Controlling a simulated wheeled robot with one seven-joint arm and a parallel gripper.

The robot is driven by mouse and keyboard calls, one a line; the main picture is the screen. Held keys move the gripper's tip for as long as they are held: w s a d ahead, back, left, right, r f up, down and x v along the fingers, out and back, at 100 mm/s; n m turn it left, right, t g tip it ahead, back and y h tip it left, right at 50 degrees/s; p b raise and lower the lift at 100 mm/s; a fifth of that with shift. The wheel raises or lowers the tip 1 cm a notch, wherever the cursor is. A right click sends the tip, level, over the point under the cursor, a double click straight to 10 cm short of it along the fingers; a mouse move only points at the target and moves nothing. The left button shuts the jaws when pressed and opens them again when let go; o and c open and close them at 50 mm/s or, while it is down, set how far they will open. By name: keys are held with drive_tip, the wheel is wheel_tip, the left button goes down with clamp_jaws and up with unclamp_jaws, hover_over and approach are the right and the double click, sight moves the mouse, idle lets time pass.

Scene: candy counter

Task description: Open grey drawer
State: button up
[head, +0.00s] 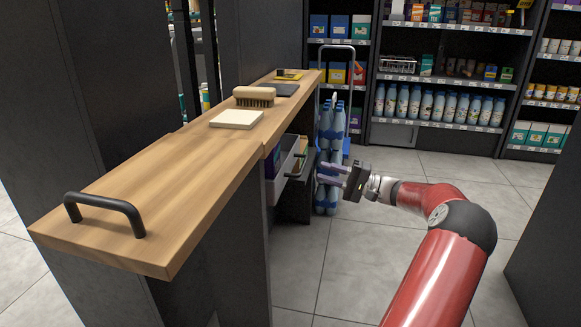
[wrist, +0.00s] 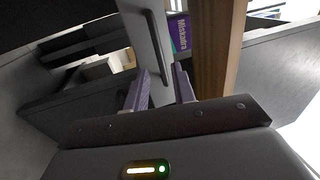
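The grey drawer (head: 283,172) is in the side of the wooden-topped counter and appears to stand slightly out, with a purple box (head: 270,163) showing at it. In the wrist view its light grey front (wrist: 136,22) carries a long dark bar handle (wrist: 156,45). My gripper (head: 322,172) is to the right of the drawer front, fingers pointing at it. In the wrist view my gripper (wrist: 162,74) is open, its two fingers apart. The handle's lower end shows between the fingertips; whether they touch it I cannot tell.
The wooden counter top (head: 165,185) carries a brush (head: 254,97), a white block (head: 237,119) and a black handle (head: 105,208). A rack of blue bottles (head: 328,150) stands behind my gripper. Stocked shelves (head: 440,100) line the back. Tiled floor is clear right of the counter.

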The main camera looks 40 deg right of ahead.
sight(304, 164)
drive_tip(key=x, duration=0.7)
drive_tip(key=shift+a+r+b, duration=0.1)
drive_tip(key=shift+a+b, duration=0.05)
drive_tip(key=shift+b, duration=0.15)
clamp_jaws()
